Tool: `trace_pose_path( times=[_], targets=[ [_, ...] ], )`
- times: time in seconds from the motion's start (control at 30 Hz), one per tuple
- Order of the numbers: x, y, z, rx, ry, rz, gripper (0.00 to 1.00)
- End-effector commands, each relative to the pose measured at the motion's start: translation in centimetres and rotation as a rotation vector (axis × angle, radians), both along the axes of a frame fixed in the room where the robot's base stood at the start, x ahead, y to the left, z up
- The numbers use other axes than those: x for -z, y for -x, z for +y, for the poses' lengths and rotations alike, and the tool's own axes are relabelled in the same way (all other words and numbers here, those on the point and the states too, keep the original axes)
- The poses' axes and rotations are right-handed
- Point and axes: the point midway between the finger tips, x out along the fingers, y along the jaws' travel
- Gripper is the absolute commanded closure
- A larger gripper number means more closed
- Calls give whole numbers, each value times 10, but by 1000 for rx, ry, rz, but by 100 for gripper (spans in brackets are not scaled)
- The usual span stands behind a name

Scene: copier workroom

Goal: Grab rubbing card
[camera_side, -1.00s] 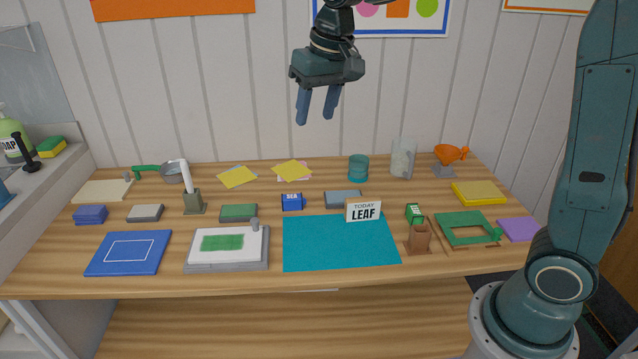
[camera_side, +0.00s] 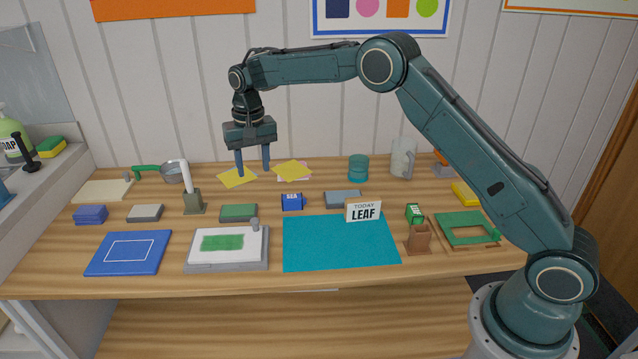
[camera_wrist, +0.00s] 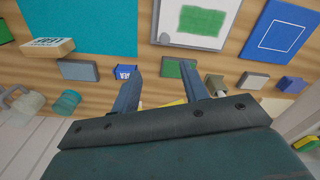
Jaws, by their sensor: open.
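A white card with a green rubbed patch (camera_side: 197,258) lies on a grey board (camera_side: 230,268) at the front left of centre. It also shows at the top of the wrist view (camera_wrist: 170,25). A small knob or clip (camera_side: 254,224) sits at the board's back right corner. My gripper (camera_side: 253,170) is open and empty, pointing down, in front of the wall and behind the card, above the table. In the wrist view its two fingers (camera_wrist: 162,70) are spread, with a green block (camera_wrist: 180,71) showing beyond them.
A lamp-like white-topped post (camera_side: 187,180) stands left of my gripper. The teal mat (camera_side: 335,250) is mostly bare.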

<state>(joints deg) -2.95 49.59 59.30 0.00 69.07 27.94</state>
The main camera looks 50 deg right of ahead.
Motion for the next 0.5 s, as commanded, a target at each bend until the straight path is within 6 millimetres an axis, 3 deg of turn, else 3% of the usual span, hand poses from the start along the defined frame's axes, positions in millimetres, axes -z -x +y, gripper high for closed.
trace_pose_path(
  times=[0.03,0.2,0.5],
  targets=[
    [12,-5,1,7,0,10,55],
    [36,-15,3,28,1,29,55],
    [45,-17,4,35,2,37,55]
  ],
)
